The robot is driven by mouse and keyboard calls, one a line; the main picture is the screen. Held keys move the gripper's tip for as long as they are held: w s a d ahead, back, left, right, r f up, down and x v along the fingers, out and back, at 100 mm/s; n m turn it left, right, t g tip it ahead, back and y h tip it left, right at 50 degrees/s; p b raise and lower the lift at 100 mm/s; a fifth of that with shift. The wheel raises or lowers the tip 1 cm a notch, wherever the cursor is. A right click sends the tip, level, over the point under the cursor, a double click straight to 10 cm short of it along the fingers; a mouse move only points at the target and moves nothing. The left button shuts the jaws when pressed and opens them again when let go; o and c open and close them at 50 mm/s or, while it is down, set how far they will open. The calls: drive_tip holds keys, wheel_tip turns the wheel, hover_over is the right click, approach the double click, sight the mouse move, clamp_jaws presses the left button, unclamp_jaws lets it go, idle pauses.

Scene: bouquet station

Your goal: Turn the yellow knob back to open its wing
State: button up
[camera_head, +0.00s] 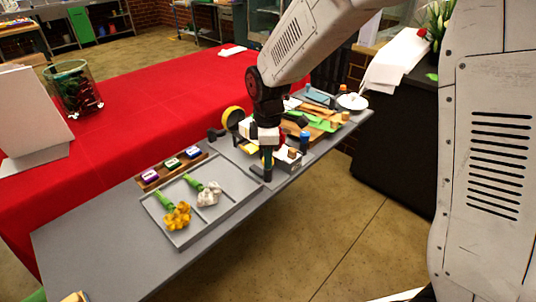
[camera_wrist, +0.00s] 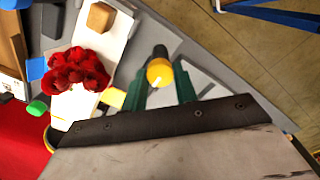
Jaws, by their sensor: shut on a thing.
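The yellow knob (camera_wrist: 159,72) shows in the wrist view as a round cap with a pale mark, with a dark post end just beyond it. My gripper (camera_wrist: 160,84) has its green fingers on either side of the knob, shut on it. In the head view my gripper (camera_head: 268,158) points down at the near edge of the grey table, and the knob is mostly hidden there. A white panel (camera_wrist: 117,40) with red flowers (camera_wrist: 77,70) lies to the left of the knob in the wrist view. I cannot tell which piece is the wing.
A grey divided tray (camera_head: 222,211) holds yellow flowers (camera_head: 177,216) and white flowers (camera_head: 208,194). A wooden holder (camera_head: 172,169) with small coloured blocks stands behind it. A yellow tape roll (camera_head: 232,117) and cluttered boards lie close behind my gripper. Open floor is at the front.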

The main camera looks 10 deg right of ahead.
drive_tip(key=o, duration=1)
drive_tip(key=shift+c, duration=0.2)
wheel_tip(320, 180, up, 8)
drive_tip(key=shift+f, duration=0.1)
